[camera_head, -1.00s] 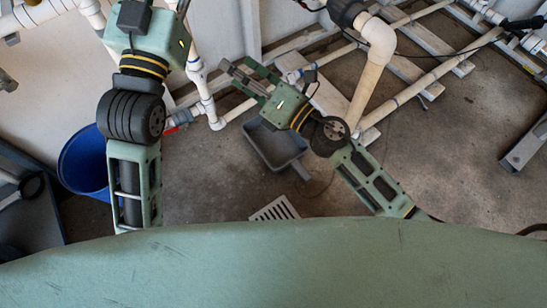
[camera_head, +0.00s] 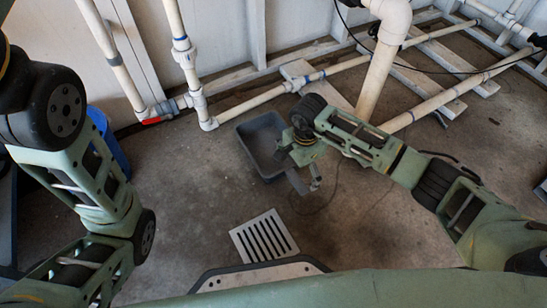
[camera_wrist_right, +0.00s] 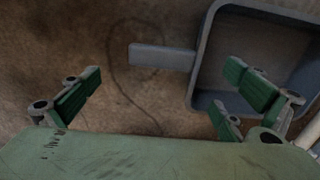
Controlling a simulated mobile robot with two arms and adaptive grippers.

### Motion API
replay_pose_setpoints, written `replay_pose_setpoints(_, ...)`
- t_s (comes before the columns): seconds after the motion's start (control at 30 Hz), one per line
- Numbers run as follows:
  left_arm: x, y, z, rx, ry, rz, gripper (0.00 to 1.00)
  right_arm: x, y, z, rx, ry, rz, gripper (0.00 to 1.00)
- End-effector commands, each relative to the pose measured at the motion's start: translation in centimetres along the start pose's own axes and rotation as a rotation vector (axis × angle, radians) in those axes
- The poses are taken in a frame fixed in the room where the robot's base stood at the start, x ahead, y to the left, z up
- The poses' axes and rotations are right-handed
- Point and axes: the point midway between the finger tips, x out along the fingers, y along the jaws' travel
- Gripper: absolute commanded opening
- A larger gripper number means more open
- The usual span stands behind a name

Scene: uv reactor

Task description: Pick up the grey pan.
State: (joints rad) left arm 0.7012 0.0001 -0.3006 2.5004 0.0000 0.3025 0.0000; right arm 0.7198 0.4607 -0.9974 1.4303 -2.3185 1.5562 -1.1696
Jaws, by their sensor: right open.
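The grey pan (camera_head: 260,143) is a square, deep pan on the concrete floor, near the wall pipes. Its flat handle points toward me and is partly covered by my right gripper (camera_head: 303,164) in the head view. In the right wrist view the pan (camera_wrist_right: 245,50) is at the upper right, and its handle (camera_wrist_right: 160,56) reaches left. My right gripper (camera_wrist_right: 156,86) is open and empty, its fingers spread to either side of the handle's line in that view. I cannot tell how high it is above the handle. My left gripper is out of view.
White pipes (camera_head: 197,100) stand behind the pan against the wall. A thick pipe (camera_head: 385,55) and a wooden frame (camera_head: 430,75) are at the upper right. A floor grate (camera_head: 264,238) lies nearer to me. A blue bucket (camera_head: 108,140) is behind my left arm.

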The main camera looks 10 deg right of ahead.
Motion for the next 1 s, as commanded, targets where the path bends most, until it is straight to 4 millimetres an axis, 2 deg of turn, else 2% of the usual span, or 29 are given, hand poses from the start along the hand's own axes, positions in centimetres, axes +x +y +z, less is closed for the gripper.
replay_pose_setpoints(0.4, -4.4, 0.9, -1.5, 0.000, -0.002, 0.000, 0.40, 4.8, -0.6, 0.6, 0.002, -0.005, -0.001, 1.00)
replay_pose_setpoints(0.7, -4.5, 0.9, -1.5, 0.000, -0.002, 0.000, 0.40, 5.1, -0.6, 0.5, 0.002, -0.004, -0.002, 1.00)
replay_pose_setpoints(1.0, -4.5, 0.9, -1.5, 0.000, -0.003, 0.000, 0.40, 5.1, -0.6, 0.5, 0.002, -0.004, -0.002, 0.76)
